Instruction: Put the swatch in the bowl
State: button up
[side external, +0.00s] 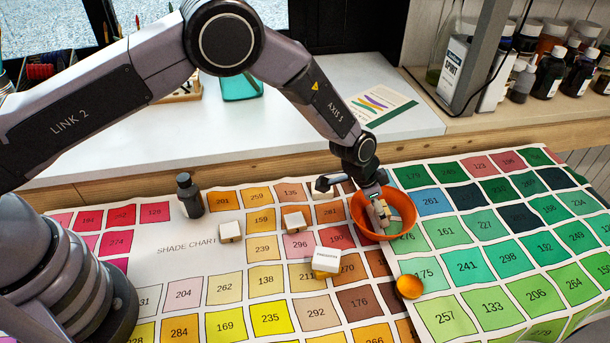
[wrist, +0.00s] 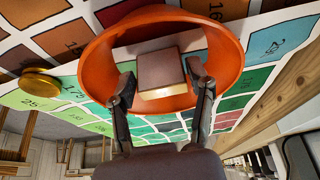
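The orange bowl (side external: 362,222) stands on the shade chart, right of the chart's middle. My gripper (side external: 380,215) reaches down into it from above. In the wrist view the bowl (wrist: 92,62) surrounds a small block-like swatch (wrist: 158,70) with a brownish-grey face and a cream side. My two fingertips (wrist: 161,72) stand on either side of the swatch, with what look like narrow gaps. The swatch is within the bowl's rim; whether it rests on the bottom is hard to tell. In the side view it is mostly hidden by the fingers and bowl.
Pale blocks lie left of the bowl: a labelled one (side external: 326,262), one farther back (side external: 294,222) and one more left (side external: 229,231). A dark bottle (side external: 189,195) stands at the left. An orange-gold round object (side external: 409,287) lies in front of the bowl. The chart's right side is clear.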

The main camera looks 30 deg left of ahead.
aim_at(374, 226)
jog(key=o, duration=0.3)
dwell(0.5)
notch_tip(374, 226, up, 7)
jog(key=shift+r, duration=0.1)
dwell(0.4)
